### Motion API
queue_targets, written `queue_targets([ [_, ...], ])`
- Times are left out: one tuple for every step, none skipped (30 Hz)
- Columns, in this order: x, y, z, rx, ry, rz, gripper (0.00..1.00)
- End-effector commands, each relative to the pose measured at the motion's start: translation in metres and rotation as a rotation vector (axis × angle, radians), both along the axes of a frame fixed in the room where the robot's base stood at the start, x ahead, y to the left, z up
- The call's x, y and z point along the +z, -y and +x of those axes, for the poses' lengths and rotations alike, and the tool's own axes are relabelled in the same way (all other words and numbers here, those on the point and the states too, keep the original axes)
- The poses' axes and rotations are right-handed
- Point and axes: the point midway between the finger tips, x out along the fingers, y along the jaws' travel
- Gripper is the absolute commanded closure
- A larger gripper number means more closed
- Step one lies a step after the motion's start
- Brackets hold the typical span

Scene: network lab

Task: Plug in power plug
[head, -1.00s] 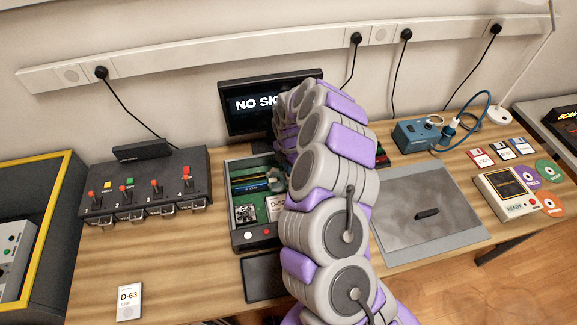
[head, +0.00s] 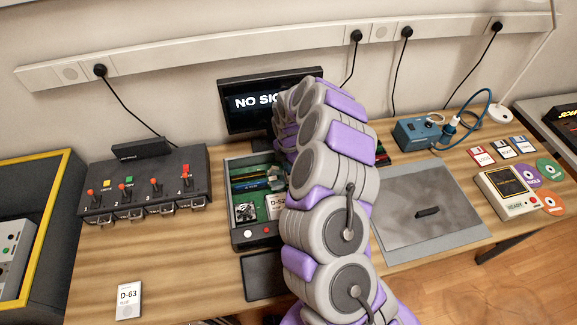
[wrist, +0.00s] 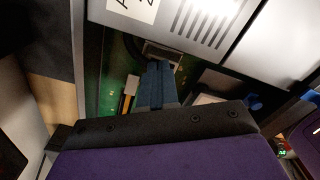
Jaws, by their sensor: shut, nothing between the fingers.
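The computer case (head: 238,161) stands open below the monitor, with a green board inside. In the wrist view, my gripper (wrist: 160,66) is shut and empty, its blue-grey fingers pointing down at the green board (wrist: 116,78). Its tips are at or just in front of a dark grey connector (wrist: 163,50); I cannot tell whether they touch it. A silver vented unit (wrist: 205,22) lies just beyond. In the head view, my arm hides much of the case's right side. I cannot tell for sure which part is the power plug.
A monitor (head: 250,102) shows "NO SIG…". A switch box (head: 145,185) stands left of the case. A grey mat (head: 432,195) with a small black piece and a blue box (head: 413,135) with a cable are to the right. Black plugs sit in the wall strip (head: 220,58).

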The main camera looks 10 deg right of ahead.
Motion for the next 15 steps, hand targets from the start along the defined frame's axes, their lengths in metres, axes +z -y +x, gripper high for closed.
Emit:
queue_targets([
  [0.004,0.000,0.000,0.000,0.002,0.001,1.00],
  [0.007,0.000,0.000,0.000,0.002,0.000,1.00],
  [0.010,0.000,0.000,0.000,0.002,0.000,1.00],
  [0.012,0.000,0.000,0.000,0.002,0.000,1.00],
  [0.014,0.000,0.000,0.000,0.002,0.000,1.00],
  [0.017,0.000,0.000,0.000,0.001,0.000,1.00],
  [0.019,0.000,0.000,-0.001,0.001,0.000,1.00],
  [0.021,0.000,0.000,-0.001,0.001,0.000,1.00],
  [0.024,0.000,0.000,-0.001,0.001,0.000,1.00],
  [0.026,0.000,0.000,-0.001,0.001,0.000,1.00],
  [0.028,0.000,0.000,-0.001,0.001,0.000,1.00],
  [0.031,0.000,0.000,-0.001,0.001,0.000,1.00],
  [0.033,0.000,0.000,-0.001,0.001,0.000,1.00],
  [0.035,0.000,0.000,0.000,0.001,0.001,1.00],
  [0.038,0.000,0.000,0.000,0.001,0.000,1.00],
])
